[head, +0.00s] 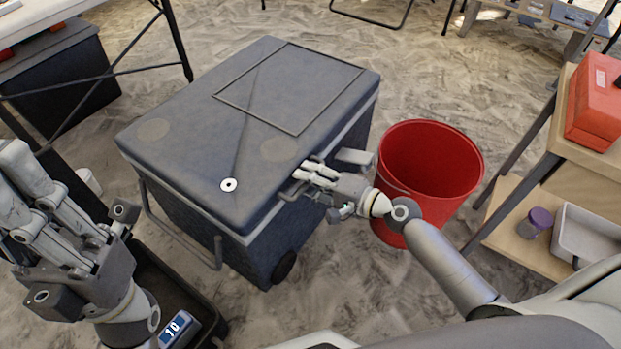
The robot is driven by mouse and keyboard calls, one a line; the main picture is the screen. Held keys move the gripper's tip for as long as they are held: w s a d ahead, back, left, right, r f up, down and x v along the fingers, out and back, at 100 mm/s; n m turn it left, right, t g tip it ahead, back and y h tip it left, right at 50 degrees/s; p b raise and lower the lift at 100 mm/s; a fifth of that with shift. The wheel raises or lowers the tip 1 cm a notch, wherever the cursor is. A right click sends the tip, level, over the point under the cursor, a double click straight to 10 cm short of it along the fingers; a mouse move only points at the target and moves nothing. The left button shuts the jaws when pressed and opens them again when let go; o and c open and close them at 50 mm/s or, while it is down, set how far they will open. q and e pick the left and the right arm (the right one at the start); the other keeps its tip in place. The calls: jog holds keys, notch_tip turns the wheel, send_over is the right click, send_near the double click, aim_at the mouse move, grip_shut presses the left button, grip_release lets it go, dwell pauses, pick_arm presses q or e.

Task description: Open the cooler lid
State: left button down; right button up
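The cooler (225,85) is a large dark grey box with a flat lid and wheels. The lid lies shut on the body. A white round mark (229,185) sits near its front edge. My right gripper (318,185) is at the cooler's right side, by the lid's edge near the front corner. Its fingers are spread, the upper ones at the lid's rim and the other lower. Whether they touch the lid is unclear. My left gripper (85,205) is open and empty, left of the cooler, with its fingers pointing up and away.
A red bucket (428,160) stands right of the cooler, close to my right wrist. A shelf at right holds a red box (597,100), a purple-lidded jar (535,222) and a pale tray (588,240). A black bin (180,300) is at lower left. A table stands at upper left.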

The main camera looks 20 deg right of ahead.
grip_shut()
dwell(0.3)
